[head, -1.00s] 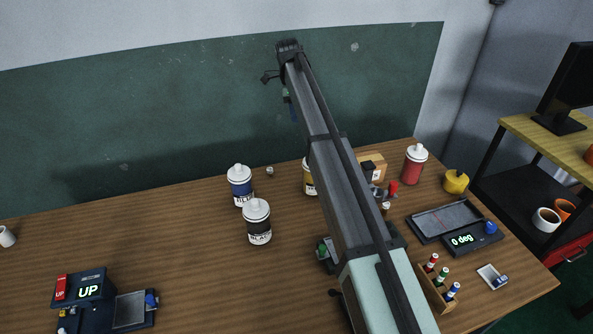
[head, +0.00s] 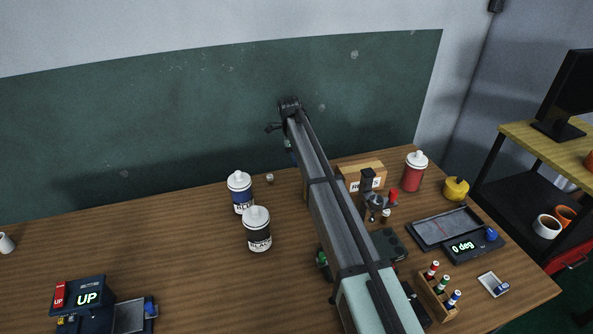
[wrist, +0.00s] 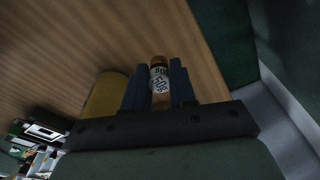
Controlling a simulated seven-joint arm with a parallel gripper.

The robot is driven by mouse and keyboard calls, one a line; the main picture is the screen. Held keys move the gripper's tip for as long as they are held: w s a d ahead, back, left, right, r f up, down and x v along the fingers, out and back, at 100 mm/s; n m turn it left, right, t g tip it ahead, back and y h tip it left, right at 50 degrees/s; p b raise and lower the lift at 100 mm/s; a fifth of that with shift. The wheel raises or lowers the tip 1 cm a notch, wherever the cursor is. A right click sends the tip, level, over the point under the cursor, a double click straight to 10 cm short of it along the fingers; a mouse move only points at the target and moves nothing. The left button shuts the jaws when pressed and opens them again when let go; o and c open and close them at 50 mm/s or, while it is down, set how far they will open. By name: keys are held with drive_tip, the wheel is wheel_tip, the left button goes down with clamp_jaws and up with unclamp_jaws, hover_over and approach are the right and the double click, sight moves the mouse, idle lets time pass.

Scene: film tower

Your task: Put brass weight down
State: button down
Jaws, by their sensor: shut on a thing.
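In the wrist view my gripper (wrist: 158,72) is shut on the brass weight (wrist: 158,60). The weight is a small brass-coloured cylinder with a white label carrying dark print, held between the two dark fingers. Wooden tabletop (wrist: 60,45) shows behind it. I cannot tell whether the weight touches the table.
A blue-labelled bottle (head: 240,190), a black-labelled bottle (head: 257,230) and a red bottle (head: 414,172) stand on the table. A cardboard box (head: 361,172), a tray (head: 445,226) and a bottle rack (head: 437,298) are right of my arm. The table's left middle is clear.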

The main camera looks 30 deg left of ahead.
sight(296, 176)
drive_tip(key=shift+f, duration=2.65)
drive_tip(key=shift+f, duration=0.15)
drive_tip(key=c, duration=0.9)
unclamp_jaws()
drive_tip(key=r, duration=0.4)
drive_tip(key=a+r, duration=0.1)
drive_tip(key=r, duration=0.7)
drive_tip(key=shift+s+a+r, duration=0.15)
drive_tip(key=shift+s+a, duration=0.05)
